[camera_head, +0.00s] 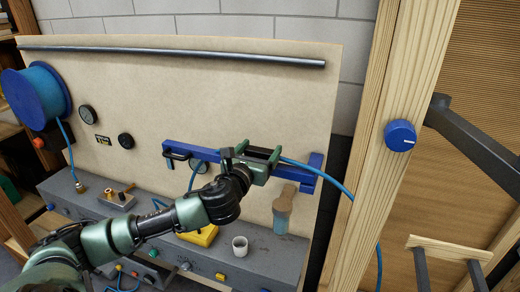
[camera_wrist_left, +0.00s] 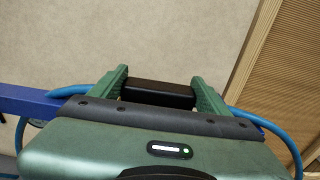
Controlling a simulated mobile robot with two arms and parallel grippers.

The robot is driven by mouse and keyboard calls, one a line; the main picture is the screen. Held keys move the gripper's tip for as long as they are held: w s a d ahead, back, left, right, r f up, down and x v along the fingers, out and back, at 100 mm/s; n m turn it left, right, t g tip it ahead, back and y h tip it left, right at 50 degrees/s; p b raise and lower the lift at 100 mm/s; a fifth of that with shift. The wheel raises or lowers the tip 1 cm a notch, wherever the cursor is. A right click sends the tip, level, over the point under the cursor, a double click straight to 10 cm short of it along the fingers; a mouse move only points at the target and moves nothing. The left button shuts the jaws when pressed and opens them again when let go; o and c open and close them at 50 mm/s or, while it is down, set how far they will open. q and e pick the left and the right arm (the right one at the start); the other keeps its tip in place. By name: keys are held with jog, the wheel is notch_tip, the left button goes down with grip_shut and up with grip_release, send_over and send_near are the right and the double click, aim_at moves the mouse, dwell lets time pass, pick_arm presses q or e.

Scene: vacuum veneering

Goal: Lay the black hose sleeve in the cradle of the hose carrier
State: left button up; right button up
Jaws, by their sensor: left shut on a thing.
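My left gripper (camera_head: 258,152) is shut on the black hose sleeve (camera_wrist_left: 157,95). The sleeve lies crosswise between the two green fingers (camera_wrist_left: 160,93) in the left wrist view. Blue hose (camera_head: 335,184) comes out to the right of the gripper and hangs in a curve; it shows on both sides in the left wrist view (camera_wrist_left: 277,132). The blue hose carrier (camera_head: 300,179) is a long bar on the beige panel, just behind and beside the gripper. The hand hides the bar's middle, so I cannot tell whether the sleeve touches the cradle. My right gripper is out of view.
A blue reel (camera_head: 36,96) hangs at the left of the panel (camera_head: 150,70). A grey bench (camera_head: 262,262) below holds a white cup (camera_head: 240,246) and a yellow device (camera_head: 200,236). A brush (camera_head: 283,208) hangs under the carrier. A wooden post (camera_head: 372,170) stands to the right.

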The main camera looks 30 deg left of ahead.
aim_at(258, 154)
pick_arm(q)
jog(key=o, duration=1.4)
jog(key=b+v, duration=0.3)
jog(key=v, duration=0.3)
jog(key=shift+s+f, duration=0.2)
jog(key=shift+s, duration=0.15)
jog(key=shift+s+d+r, duration=0.2)
jog(key=shift+s, duration=0.35)
jog(key=shift+f, duration=0.1)
